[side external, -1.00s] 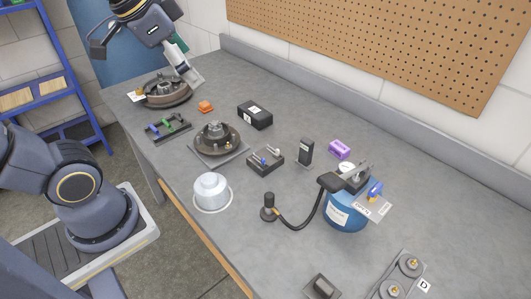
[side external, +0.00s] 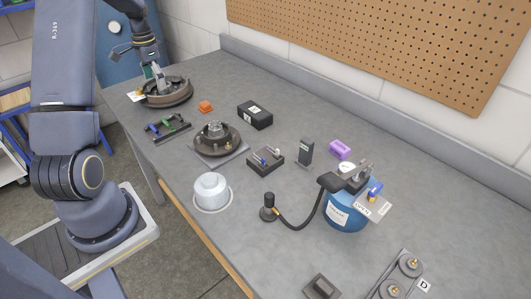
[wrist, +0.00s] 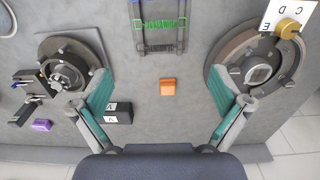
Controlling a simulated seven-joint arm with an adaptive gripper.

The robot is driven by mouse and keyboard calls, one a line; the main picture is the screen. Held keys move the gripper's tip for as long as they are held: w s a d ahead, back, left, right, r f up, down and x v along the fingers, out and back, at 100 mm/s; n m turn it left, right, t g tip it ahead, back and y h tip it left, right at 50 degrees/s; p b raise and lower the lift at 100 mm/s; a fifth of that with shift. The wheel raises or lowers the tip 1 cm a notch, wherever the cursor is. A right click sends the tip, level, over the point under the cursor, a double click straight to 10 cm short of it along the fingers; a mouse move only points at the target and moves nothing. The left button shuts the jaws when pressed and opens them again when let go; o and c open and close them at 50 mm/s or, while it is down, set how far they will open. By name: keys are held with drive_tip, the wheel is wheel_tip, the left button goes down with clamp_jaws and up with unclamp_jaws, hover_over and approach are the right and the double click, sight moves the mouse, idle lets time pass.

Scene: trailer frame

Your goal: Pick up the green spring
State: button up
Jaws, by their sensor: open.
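The green spring (wrist: 162,22) lies across a dark rack (wrist: 140,42) at the top middle of the wrist view. In the side view the green spring (side external: 169,125) shows small on the rack (side external: 184,133), beside a blue part. My gripper (wrist: 160,88) is open and empty, its teal-padded fingers spread wide. In the wrist view the spring appears beyond the fingertips, apart from both. In the side view my gripper (side external: 157,80) is at the far end of the bench, seen in front of the far brake drum and up-picture from the rack.
An orange block (wrist: 167,86) lies on the bench between my fingers in the wrist view. Brake drums stand on either side, the far one (side external: 168,96) nearest my gripper. A black box (side external: 255,115) and a purple block (side external: 340,149) lie farther right. Bare bench surrounds the rack.

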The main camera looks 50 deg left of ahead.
sight(167, 123)
wheel_tip(167, 123, down, 15)
drive_tip(key=shift+r, duration=0.2)
idle(0.3)
drive_tip(key=c, duration=1.4)
